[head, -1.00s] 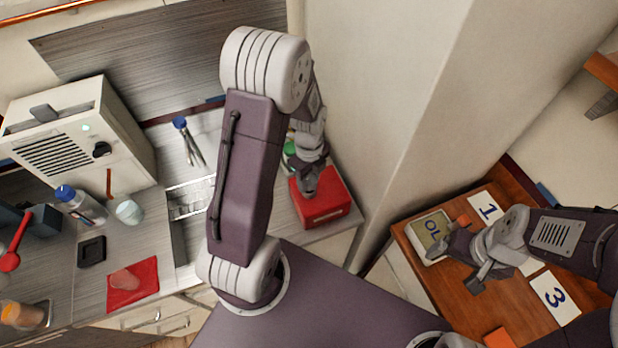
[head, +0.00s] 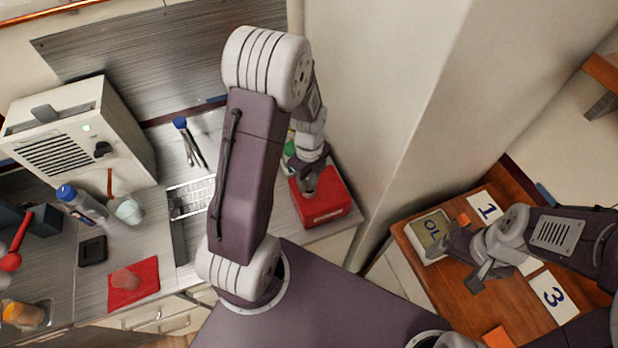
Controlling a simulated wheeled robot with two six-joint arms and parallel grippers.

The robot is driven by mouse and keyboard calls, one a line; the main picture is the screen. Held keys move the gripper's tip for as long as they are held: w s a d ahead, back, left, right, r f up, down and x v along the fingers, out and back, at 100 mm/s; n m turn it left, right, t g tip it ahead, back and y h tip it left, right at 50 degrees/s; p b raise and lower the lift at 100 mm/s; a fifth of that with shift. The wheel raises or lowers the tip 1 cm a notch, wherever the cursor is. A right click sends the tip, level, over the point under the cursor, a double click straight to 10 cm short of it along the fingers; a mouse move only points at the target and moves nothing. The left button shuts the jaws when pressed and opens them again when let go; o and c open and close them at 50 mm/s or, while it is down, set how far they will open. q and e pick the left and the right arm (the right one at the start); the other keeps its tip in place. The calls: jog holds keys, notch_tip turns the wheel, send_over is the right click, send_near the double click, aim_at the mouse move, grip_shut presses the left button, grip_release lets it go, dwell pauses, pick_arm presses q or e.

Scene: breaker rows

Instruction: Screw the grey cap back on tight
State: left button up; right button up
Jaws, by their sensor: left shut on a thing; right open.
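My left gripper (head: 308,188) is shut at the top of a red box-shaped container (head: 322,203) on the counter's right end. Its fingers point down onto the container's upper left part. A small dark grey thing between the fingertips appears to be the grey cap; the fingers hide most of it, and I cannot tell how far it is seated. The container stands upright. My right gripper (head: 474,277) is open over the brown wooden table on the right, away from the container.
A green-topped thing (head: 290,148) stands behind the container, partly hidden by my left arm. A pale wall corner (head: 400,130) rises close to the right of the container. A grey meter (head: 431,232) and numbered cards (head: 486,207) lie on the wooden table (head: 455,300).

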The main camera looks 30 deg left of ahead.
aim_at(309, 178)
dwell(0.4)
pick_arm(q)
jog(key=shift+f+b, duration=0.7)
jog(key=shift+f, duration=0.35)
jog(key=o, duration=1.4)
jog(key=shift+r, duration=0.1)
notch_tip(309, 178, up, 9)
jog(key=shift+f+b, duration=0.1)
jog(key=shift+b, duration=0.25)
